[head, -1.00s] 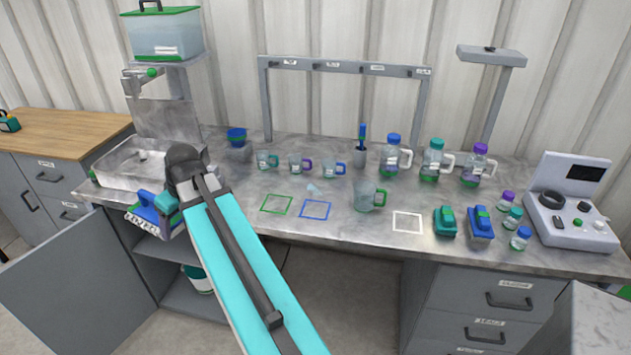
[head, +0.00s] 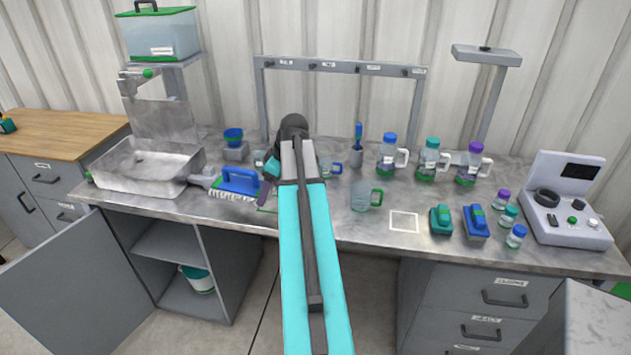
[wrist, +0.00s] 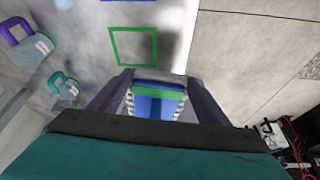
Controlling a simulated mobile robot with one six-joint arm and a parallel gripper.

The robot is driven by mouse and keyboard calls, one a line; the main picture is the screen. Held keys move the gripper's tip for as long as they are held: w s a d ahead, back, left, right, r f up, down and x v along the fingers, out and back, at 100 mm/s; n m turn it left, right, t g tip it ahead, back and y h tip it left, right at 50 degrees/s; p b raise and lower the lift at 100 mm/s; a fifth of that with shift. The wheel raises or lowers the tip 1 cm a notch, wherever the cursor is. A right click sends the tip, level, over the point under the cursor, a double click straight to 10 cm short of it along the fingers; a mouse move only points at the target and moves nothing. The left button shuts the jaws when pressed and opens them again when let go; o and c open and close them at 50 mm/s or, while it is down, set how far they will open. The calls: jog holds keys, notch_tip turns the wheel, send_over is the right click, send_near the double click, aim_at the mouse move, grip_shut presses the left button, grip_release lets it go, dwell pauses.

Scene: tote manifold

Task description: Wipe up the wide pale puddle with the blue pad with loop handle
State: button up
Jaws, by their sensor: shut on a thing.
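In the wrist view the blue and green pad (wrist: 158,102) sits between my two fingers (wrist: 158,80). I cannot tell whether its underside touches the bench. I cannot pick out the wide pale puddle clearly; my arm hides part of the bench, and pale patches in the wrist view may be glare.
A clear mug with green handle (head: 367,196) stands right of my arm. Green outline (wrist: 133,47) and white outline (head: 404,221) mark the bench. Green block (head: 441,220), blue block (head: 476,223) and several bottles stand right. The sink (head: 145,172) is left; a cabinet door (head: 85,290) hangs open.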

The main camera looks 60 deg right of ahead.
jog(key=s+d, duration=0.9)
jog(key=d, duration=0.2)
jog(key=shift+s+n, duration=0.4)
jog(key=shift+d+f, duration=0.1)
jog(key=shift+f, duration=0.05)
